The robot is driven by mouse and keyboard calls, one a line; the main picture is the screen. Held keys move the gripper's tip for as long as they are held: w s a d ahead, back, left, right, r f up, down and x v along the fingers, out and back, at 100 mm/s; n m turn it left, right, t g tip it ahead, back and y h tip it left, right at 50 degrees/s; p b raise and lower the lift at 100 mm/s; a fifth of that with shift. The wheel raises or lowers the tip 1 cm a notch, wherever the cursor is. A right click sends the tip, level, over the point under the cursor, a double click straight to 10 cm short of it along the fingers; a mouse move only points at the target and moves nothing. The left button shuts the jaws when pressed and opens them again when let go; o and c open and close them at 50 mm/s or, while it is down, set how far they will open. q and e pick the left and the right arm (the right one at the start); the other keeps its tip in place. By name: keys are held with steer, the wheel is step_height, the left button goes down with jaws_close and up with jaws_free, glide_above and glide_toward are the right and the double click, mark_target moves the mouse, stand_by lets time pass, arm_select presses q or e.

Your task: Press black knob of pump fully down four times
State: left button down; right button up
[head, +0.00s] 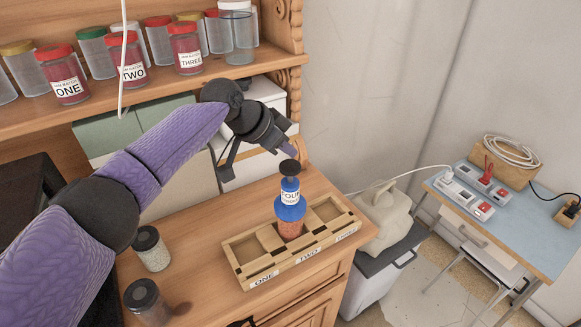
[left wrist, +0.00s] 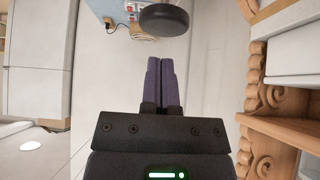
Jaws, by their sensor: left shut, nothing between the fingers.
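The pump (head: 289,211) stands upright in the middle compartment of a wooden tray (head: 250,274). It has a blue body with a partly readable white label, and orange contents below. Its round black knob (head: 290,167) is on top, and the knob also shows as a dark disc in the left wrist view (left wrist: 165,19). My left gripper (head: 291,152) is shut and empty, with its purple fingertips just above and close to the knob. Whether they touch it I cannot tell. In the left wrist view the shut fingers (left wrist: 166,62) point toward the knob. My right gripper is not in view.
Two black-lidded jars, a pale one (head: 151,249) and another (head: 147,301), stand left of the tray. Several labelled jars (head: 66,76) line the shelf above. A blue side table (head: 513,218) with power strips stands at right. The tray's outer compartments look empty.

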mark_target(286, 167)
arm_select(q)
steer(key=shift+f+b, duration=1.15)
steer(key=shift+f, duration=1.1)
steer(key=shift+r, duration=0.1)
steer(key=shift+r+p, duration=1.7)
steer(key=shift+f, duration=0.2)
steer(key=shift+f+b, duration=1.25)
steer(key=shift+f, duration=0.45)
steer(key=shift+r+p, duration=1.7)
steer(key=shift+r, duration=0.2)
